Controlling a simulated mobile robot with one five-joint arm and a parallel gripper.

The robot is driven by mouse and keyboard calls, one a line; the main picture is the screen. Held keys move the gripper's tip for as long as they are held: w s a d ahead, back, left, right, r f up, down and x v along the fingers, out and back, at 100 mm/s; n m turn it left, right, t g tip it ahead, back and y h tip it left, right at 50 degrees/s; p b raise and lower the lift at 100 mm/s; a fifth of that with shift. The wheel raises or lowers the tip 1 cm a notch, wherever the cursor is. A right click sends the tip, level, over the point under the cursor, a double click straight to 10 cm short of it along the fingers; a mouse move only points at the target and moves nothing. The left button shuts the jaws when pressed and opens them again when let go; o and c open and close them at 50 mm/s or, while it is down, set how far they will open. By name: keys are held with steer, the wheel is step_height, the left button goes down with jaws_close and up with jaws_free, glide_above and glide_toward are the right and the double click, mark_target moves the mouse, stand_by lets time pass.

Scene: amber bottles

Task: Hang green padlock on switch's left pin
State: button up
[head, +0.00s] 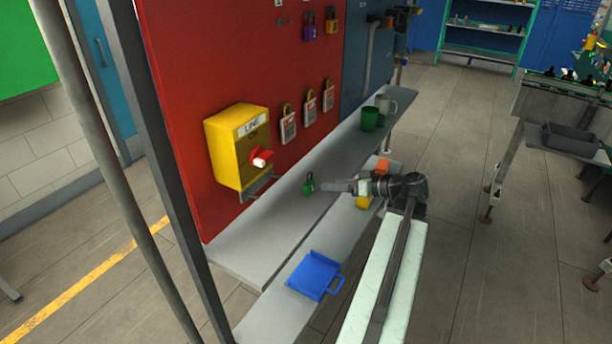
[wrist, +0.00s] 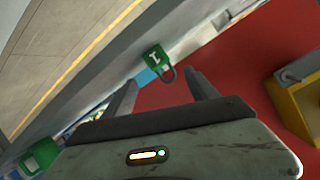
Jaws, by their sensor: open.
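A green padlock (head: 309,186) is at the grey shelf, close to the red board, below and right of the yellow switch box (head: 228,152). My gripper (head: 326,186) is just right of the padlock in the head view. In the wrist view the padlock (wrist: 154,57) lies just beyond my open fingers (wrist: 162,80), its dark shackle toward them; nothing is held. The switch has a red knob and a grey bracket (head: 259,188) under it. The bracket (wrist: 300,68) also shows in the wrist view. Its separate pins are too small to tell apart.
The grey shelf (head: 250,240) has free room left of the padlock. A green mug (head: 369,118) and a grey mug stand farther along it. A blue dustpan-like tray (head: 315,276) lies on the lower shelf. Tagged padlocks (head: 309,107) hang on the board.

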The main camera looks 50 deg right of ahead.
mark_target(312, 183)
steer(key=w+f+n, duration=0.1)
steer(key=w, duration=0.1)
steer(key=w+a+n+b, duration=0.1)
steer(key=w+n, duration=0.1)
steer(key=w, duration=0.1)
steer(key=w+f+n+b, duration=0.1)
steer(key=w, duration=0.1)
steer(key=shift+w+a+f+n+g, duration=0.3)
steer(key=shift+w+a, duration=0.1)
steer(key=shift+r, duration=0.1)
jaws_close()
